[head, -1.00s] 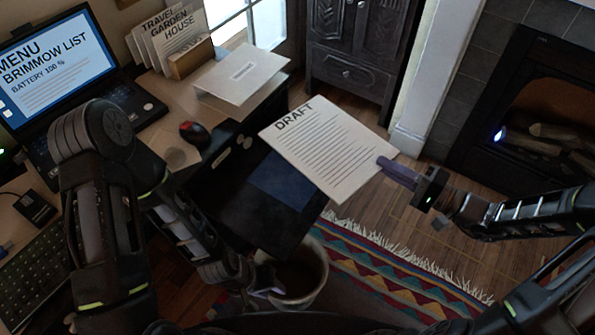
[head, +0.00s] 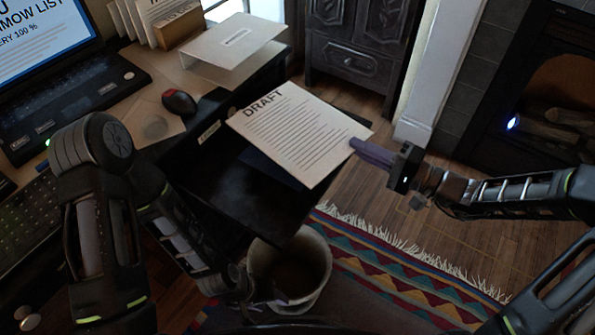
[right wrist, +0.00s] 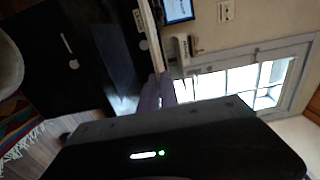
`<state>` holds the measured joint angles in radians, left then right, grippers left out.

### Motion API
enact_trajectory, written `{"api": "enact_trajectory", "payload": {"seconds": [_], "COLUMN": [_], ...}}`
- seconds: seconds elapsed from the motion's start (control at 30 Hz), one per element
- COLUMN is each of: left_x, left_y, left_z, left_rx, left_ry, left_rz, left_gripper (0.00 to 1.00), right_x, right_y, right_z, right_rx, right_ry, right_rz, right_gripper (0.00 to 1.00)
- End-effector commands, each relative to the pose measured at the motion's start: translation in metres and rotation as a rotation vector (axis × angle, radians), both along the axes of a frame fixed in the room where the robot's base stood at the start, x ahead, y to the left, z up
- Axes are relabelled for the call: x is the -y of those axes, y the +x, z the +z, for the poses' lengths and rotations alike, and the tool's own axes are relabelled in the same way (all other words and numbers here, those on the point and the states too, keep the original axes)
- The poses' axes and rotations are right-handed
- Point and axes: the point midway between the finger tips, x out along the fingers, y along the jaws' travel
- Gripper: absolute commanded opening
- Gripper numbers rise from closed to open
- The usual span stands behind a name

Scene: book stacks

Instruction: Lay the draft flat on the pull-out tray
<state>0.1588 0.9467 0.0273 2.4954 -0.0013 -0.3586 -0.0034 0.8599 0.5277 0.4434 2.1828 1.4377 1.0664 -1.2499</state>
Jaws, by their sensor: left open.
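The draft (head: 300,135) is a white printed sheet, seen in the head view over the right part of the black pull-out tray (head: 215,182). It looks roughly level; I cannot tell whether it touches the tray. My right gripper (head: 362,150) is shut on the draft's right corner, out past the tray's right side. Its purple fingers also show in the right wrist view (right wrist: 157,92), with a pale edge beyond them. My left gripper (head: 268,292) is low by the bin, open and partly hidden. A dark blue patch on the tray is mostly covered by the draft.
A white bin (head: 318,282) stands below the tray's front edge, on a striped rug (head: 390,265). A white riser (head: 237,48) stands behind the tray. A laptop (head: 75,90) and a mouse (head: 179,102) are on the desk to the left. Open floor lies to the right.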

Motion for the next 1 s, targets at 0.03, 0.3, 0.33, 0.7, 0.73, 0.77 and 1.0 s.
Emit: {"api": "enact_trajectory", "payload": {"seconds": [0.03, 0.3, 0.33, 0.7, 0.73, 0.77, 1.0], "left_x": [0.000, 0.000, 0.000, 0.000, 0.000, 0.000, 0.000], "left_y": [0.000, 0.000, 0.000, 0.000, 0.000, 0.000, 0.000], "left_z": [-0.005, -0.003, -0.003, -0.015, -0.016, -0.017, -0.016], "left_rx": [0.001, 0.001, 0.001, 0.001, 0.001, 0.001, 0.001], "left_ry": [0.000, 0.000, 0.000, 0.000, 0.000, 0.000, 0.000], "left_rz": [0.000, -0.001, -0.001, 0.000, 0.001, 0.001, 0.001], "left_gripper": [0.55, 0.55, 0.55, 0.55, 0.55, 0.55, 0.55], "right_x": [-0.002, -0.002, -0.002, -0.003, -0.003, -0.002, -0.002], "right_y": [0.000, 0.001, 0.001, 0.001, 0.001, 0.001, 0.001], "right_z": [-0.003, 0.000, 0.000, -0.050, -0.054, -0.058, -0.063], "right_rx": [0.001, 0.001, 0.001, -0.002, 0.000, 0.001, 0.002], "right_ry": [0.000, 0.000, 0.001, 0.005, 0.004, 0.003, 0.001], "right_rz": [0.002, 0.002, 0.002, 0.003, 0.002, 0.002, 0.002], "right_gripper": [0.00, 0.00, 0.00, 0.00, 0.00, 0.00, 0.00]}}
